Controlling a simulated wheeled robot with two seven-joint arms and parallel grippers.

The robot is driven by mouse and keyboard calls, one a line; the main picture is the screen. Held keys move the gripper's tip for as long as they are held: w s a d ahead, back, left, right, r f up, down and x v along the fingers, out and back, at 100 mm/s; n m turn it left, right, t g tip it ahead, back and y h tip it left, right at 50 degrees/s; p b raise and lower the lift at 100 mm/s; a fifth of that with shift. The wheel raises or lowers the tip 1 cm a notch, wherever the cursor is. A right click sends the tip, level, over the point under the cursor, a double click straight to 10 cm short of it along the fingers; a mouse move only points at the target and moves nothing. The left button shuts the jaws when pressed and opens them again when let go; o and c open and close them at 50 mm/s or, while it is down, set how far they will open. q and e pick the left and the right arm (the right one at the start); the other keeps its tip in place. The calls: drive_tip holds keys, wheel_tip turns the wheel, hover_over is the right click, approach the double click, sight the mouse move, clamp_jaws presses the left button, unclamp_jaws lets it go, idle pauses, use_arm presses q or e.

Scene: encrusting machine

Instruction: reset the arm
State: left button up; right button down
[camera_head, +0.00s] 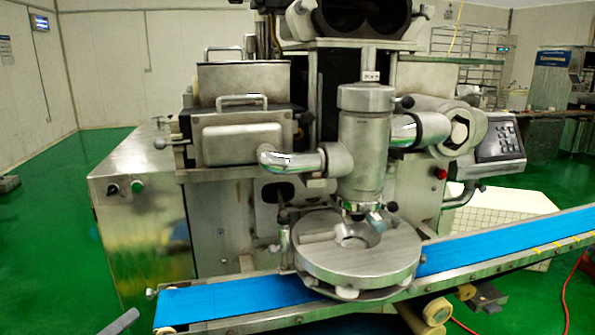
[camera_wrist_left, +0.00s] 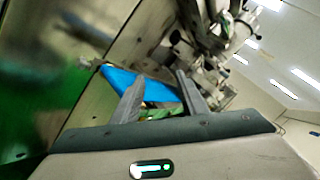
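My left gripper (camera_wrist_left: 160,92) shows in the left wrist view with its two grey fingers spread apart. Nothing is held between them; the blue belt and some green show in the gap behind. In the head view only a grey tip of my left gripper (camera_head: 120,322) shows at the bottom left edge, in front of the near left end of the blue conveyor belt (camera_head: 225,301) and apart from it. The belt also shows in the left wrist view (camera_wrist_left: 160,90). My right gripper is in neither view.
The steel encrusting machine (camera_head: 362,150) fills the middle, with a round steel disc (camera_head: 357,262) over the belt. A control panel (camera_head: 497,145) stands at its right. A red cable (camera_head: 568,290) lies at the lower right. Green floor (camera_head: 45,240) is open at the left.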

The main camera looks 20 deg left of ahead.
use_arm(q)
drive_tip(key=a+f+n+g+y, duration=0.25)
drive_tip(key=f+n+y, duration=0.25)
drive_tip(key=f+n, duration=0.5)
drive_tip(key=a+f+n+g+y, duration=0.2)
drive_tip(key=a+f+n+y, duration=0.3)
drive_tip(key=f, duration=0.9)
drive_tip(key=s+d+f+n+g, duration=0.2)
drive_tip(key=s+f+n+g, duration=0.3)
drive_tip(key=s+f, duration=0.5)
drive_tip(key=s+d+f+n+g, duration=0.2)
drive_tip(key=s+f+n+g, duration=0.4)
drive_tip(key=f, duration=0.8)
drive_tip(key=s+d+f+t+h+p, duration=0.1)
drive_tip(key=d+f+h+p, duration=0.1)
drive_tip(key=d, duration=1.5)
drive_tip(key=s+d+f+n+t+h+p, duration=0.1)
drive_tip(key=d+f+h+p, duration=0.2)
drive_tip(key=d, duration=1.5)
wheel_tip(320, 180, down, 2)
drive_tip(key=shift+f+n, duration=0.1)
drive_tip(key=shift+n, duration=0.2)
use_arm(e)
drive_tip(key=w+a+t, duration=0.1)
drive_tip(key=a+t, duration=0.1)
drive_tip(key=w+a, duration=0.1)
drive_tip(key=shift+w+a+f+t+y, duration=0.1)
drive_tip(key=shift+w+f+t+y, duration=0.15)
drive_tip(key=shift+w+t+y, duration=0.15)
